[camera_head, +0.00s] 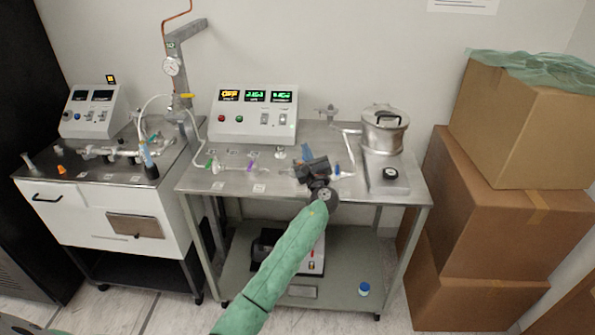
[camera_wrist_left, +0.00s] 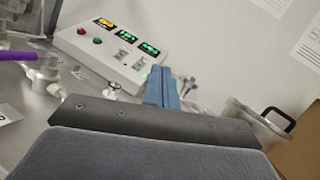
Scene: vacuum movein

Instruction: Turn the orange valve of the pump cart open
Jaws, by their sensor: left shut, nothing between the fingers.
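A small orange piece (camera_head: 61,169), which looks like the orange valve handle, is on the left cart (camera_head: 75,222) near its left front edge. It is too small to tell its turn position, and it does not show in the left wrist view. My left gripper (camera_head: 314,168) is over the middle of the steel table, far to the right of the orange piece. Its blue fingers (camera_wrist_left: 162,88) are together and empty in the left wrist view. My right gripper is not in view.
A control box (camera_head: 253,115) with lit displays stands at the back of the steel table (camera_head: 405,190). Glass tubing with coloured valves runs in front of it, including a purple handle (camera_wrist_left: 22,57). A metal pot (camera_head: 384,130) stands right. Cardboard boxes (camera_head: 480,205) are stacked beyond.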

